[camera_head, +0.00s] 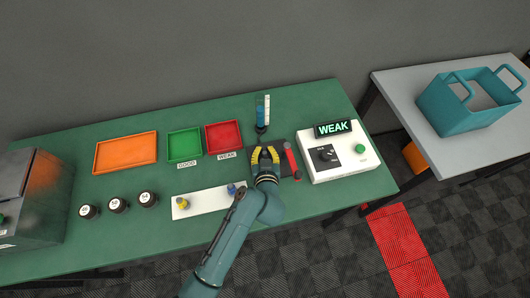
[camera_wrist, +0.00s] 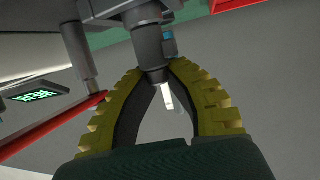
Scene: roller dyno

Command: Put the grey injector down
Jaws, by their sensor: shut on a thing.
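My gripper (camera_head: 264,156), with yellow ribbed fingers, is over the left part of a dark fixture (camera_head: 281,140) on the green bench. In the wrist view the fingertips (camera_wrist: 158,77) are closed around the lower part of a dark grey cylindrical body, the grey injector (camera_wrist: 147,38), with a light tip showing below it. In the head view my fingers hide most or all of the injector. I cannot tell whether it still sits in the fixture. A red tray (camera_head: 224,137) labelled WEAK and a green tray (camera_head: 184,144) labelled GOOD stand behind and left of my gripper.
A red bar (camera_head: 291,160) lies close right of my gripper. The white tester (camera_head: 345,168) displays WEAK. A measuring tube (camera_head: 262,112) with blue stands behind. A white rack (camera_head: 205,203) holds yellow and blue pieces at left. An orange tray (camera_head: 126,152) is farther left.

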